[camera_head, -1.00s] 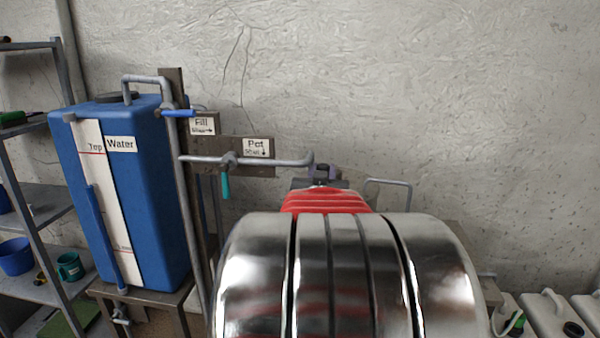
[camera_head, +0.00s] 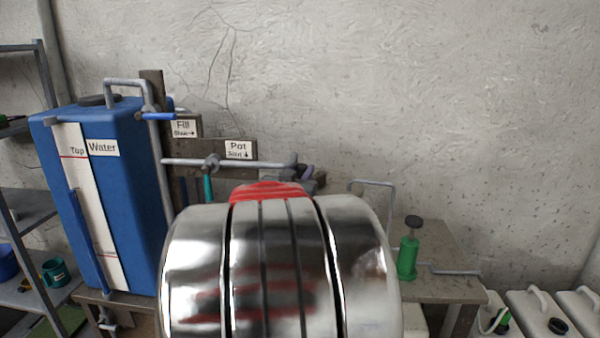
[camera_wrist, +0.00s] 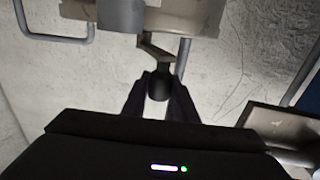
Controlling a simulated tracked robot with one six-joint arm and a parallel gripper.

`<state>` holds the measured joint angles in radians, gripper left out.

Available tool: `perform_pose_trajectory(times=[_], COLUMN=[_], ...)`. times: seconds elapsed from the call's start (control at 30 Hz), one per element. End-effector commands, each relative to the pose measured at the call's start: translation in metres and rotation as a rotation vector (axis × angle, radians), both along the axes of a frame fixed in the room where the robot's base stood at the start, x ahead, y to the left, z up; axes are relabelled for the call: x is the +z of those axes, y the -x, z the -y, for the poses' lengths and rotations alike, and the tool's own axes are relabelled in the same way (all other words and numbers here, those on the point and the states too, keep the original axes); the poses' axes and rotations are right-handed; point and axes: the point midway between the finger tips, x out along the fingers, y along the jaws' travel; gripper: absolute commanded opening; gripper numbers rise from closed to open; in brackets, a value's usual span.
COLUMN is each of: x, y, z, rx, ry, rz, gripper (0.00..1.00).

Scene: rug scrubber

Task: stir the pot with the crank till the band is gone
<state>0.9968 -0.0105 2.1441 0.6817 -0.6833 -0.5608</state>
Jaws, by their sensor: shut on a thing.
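In the wrist view my gripper (camera_wrist: 158,80) is shut on a dark rounded knob (camera_wrist: 158,90). A bent crank arm (camera_wrist: 152,46) joins the knob and leads up towards a grey cylindrical part (camera_wrist: 120,14), which may be the pot. The picture seems upside down there. In the head view my shiny arm hides the pot, the crank and most of my gripper. The sign marked Pot (camera_head: 238,150) hangs on the wall board, above a grey pipe (camera_head: 230,163) with a teal-handled valve (camera_head: 208,186). No band can be made out.
A blue water tank (camera_head: 110,200) stands at left, with a blue-handled tap (camera_head: 158,116) beside the Fill sign (camera_head: 184,127). A green handle or pump (camera_head: 408,258) stands on the bench (camera_head: 450,275) at right. White jugs (camera_head: 540,318) stand lower right. Shelves (camera_head: 40,215) are at far left.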

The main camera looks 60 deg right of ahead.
Motion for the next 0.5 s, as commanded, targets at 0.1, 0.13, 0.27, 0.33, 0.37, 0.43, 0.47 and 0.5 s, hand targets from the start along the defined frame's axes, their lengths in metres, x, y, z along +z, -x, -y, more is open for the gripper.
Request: perform_pose_trajectory(times=[0.1,0.13,0.27,0.33,0.37,0.43,0.47,0.5], x=[-0.0024,-0.0024,-0.0024,-0.0025,-0.0023,-0.0019,-0.0017,-0.0015], y=[0.0,0.0001,0.0004,0.0006,0.0007,0.0009,0.001,0.0011], z=[-0.0001,-0.0001,0.0,0.0,0.0,0.0001,0.0002,0.0003], rx=[0.0,0.0,0.0,0.0,0.0,-0.001,-0.001,-0.001], ry=[-0.005,-0.005,-0.005,-0.005,-0.005,-0.004,-0.003,-0.003], rz=[-0.003,-0.003,-0.003,-0.003,-0.003,-0.003,-0.002,-0.001], gripper=[0.0,0.0,0.0,0.29,0.31,0.36,0.38,0.41])
